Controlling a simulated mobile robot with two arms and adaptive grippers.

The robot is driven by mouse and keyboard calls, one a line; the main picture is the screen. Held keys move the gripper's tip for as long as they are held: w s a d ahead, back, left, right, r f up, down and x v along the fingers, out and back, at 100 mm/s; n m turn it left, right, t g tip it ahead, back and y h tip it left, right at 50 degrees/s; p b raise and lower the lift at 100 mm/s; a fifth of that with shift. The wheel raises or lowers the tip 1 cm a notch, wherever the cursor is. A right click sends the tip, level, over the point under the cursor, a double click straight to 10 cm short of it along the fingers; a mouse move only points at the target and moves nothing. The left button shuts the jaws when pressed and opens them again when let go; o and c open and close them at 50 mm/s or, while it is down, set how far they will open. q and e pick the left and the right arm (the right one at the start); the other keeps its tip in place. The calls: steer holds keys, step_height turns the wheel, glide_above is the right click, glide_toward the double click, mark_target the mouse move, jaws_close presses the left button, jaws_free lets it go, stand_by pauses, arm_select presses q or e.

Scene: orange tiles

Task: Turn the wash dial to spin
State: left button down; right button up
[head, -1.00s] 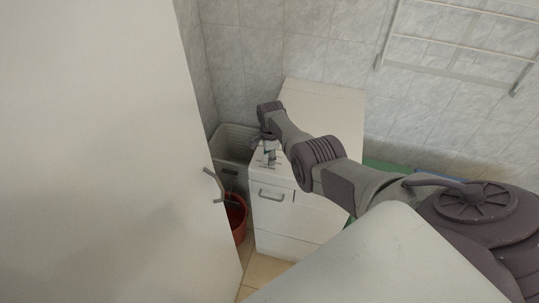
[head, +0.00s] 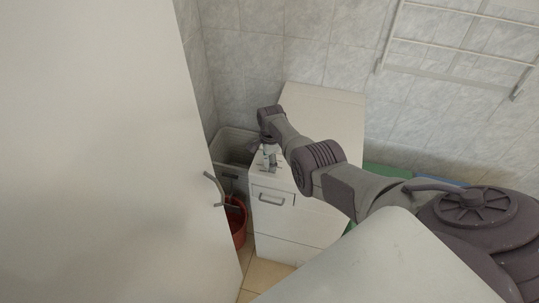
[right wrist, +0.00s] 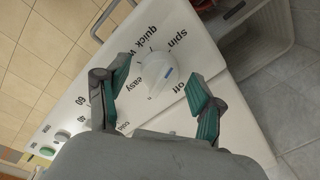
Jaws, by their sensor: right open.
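In the head view my right gripper (head: 269,158) is over the control panel of the white washing machine (head: 277,222). The dial is too small to make out there. My left gripper is not in view.
A large white door (head: 110,150) with a metal handle (head: 217,188) fills the left. A grey basket (head: 234,146) and a red bucket (head: 236,220) stand beside the machine. A white rack (head: 455,50) hangs on the tiled wall.

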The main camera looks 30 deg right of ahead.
step_height(320, 180, up, 12)
steer(key=shift+s+a, duration=0.15)
steer(key=shift+s, duration=0.25)
steer(key=shift+f, duration=0.1)
stand_by(0.5)
